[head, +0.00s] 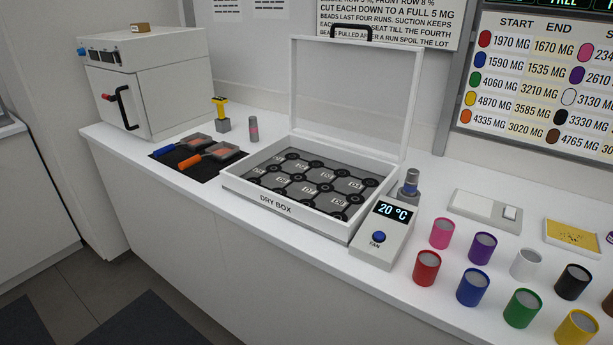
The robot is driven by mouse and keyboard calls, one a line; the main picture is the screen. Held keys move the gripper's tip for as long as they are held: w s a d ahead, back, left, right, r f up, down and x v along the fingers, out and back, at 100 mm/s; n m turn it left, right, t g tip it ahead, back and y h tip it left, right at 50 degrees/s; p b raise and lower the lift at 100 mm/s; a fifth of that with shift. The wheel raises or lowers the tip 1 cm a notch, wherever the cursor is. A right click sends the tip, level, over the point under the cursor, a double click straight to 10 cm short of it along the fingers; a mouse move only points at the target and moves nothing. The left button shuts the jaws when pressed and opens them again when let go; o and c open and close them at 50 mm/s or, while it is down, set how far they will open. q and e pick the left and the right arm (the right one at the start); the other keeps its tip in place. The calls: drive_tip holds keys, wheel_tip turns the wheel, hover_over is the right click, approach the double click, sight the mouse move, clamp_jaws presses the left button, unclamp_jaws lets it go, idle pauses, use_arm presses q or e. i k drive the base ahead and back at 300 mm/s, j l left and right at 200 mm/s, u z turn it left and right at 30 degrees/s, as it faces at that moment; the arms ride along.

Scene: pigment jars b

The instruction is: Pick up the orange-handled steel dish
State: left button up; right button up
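The orange-handled steel dish (222,151) lies on a black mat (210,174) on the white counter, left of the dry box. Its orange handle (189,161) points to the left and a little toward the front. The dish seems to hold something orange-brown. A second dish with a blue handle (166,152) lies just behind it on the same mat, close alongside. Neither of my grippers is in view.
The open dry box (263,206) stands right of the mat, its clear lid raised. Behind the mat are a yellow-topped tool (221,113) and a small grey cylinder (253,130). A white oven (151,85) stands at left. Coloured jars (427,268) fill the right.

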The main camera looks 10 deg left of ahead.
sight(222, 151)
drive_tip(key=j+z, duration=0.2)
drive_tip(key=j, duration=0.7)
drive_tip(key=j+z, duration=0.2)
drive_tip(key=j, duration=0.7)
drive_tip(key=j+z, duration=0.2)
drive_tip(key=j, duration=0.7)
drive_tip(key=k, duration=0.05)
